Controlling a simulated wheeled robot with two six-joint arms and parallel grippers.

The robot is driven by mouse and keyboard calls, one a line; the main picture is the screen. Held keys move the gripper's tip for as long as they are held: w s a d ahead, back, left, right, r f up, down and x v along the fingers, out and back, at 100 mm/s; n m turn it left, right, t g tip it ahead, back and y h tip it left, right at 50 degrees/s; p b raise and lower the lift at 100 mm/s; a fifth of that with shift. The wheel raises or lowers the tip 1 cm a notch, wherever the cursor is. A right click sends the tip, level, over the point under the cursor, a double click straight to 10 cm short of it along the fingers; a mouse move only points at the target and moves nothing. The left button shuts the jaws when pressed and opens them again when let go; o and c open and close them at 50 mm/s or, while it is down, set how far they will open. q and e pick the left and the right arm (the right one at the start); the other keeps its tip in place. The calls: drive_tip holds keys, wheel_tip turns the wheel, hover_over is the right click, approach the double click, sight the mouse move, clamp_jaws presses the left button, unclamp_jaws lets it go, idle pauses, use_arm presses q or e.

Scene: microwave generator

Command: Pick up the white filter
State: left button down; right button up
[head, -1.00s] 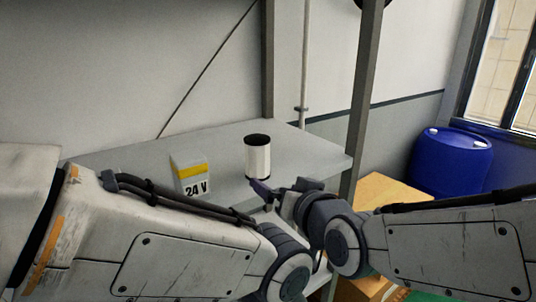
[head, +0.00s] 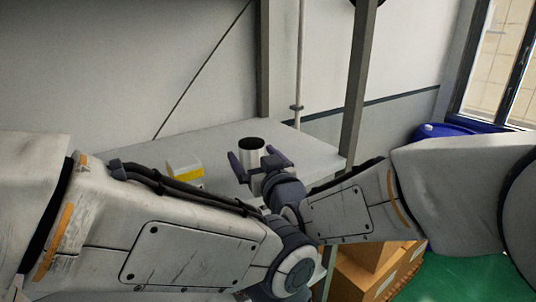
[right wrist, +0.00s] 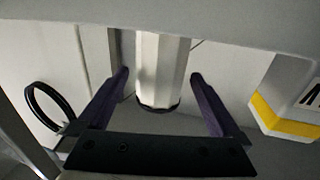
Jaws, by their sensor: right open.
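The white filter (head: 252,157), a white cylinder with a black top, stands upright on the grey shelf. My right gripper (head: 251,153) is open, with its dark purple fingers pointing at the filter from the near side. In the right wrist view, which looks upside down, the filter (right wrist: 160,65) appears between the fingertips of the open gripper (right wrist: 160,76), with a gap on each side. I cannot tell how far the tips reach along its sides. The filter's lower part is hidden by the gripper in the head view. My left gripper is not in view.
A white box with a yellow band (head: 186,172) stands on the shelf (head: 315,148) left of the filter, partly behind my left arm. A grey post (head: 358,90) rises at the shelf's right corner. Cardboard boxes (head: 365,268) and a blue barrel (head: 440,131) are farther right.

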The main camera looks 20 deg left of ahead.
drive_tip(key=p+x, duration=0.2)
drive_tip(key=x, duration=0.1)
drive_tip(key=shift+w+a+r, duration=0.2)
drive_tip(key=shift+r, duration=0.05)
drive_tip(key=shift+w+a+f, duration=0.1)
drive_tip(key=shift+w+a, duration=0.05)
drive_tip(key=shift+w, duration=0.05)
drive_tip(key=shift+c, duration=0.3)
drive_tip(key=c, duration=1.3)
drive_tip(key=shift+c, duration=0.2)
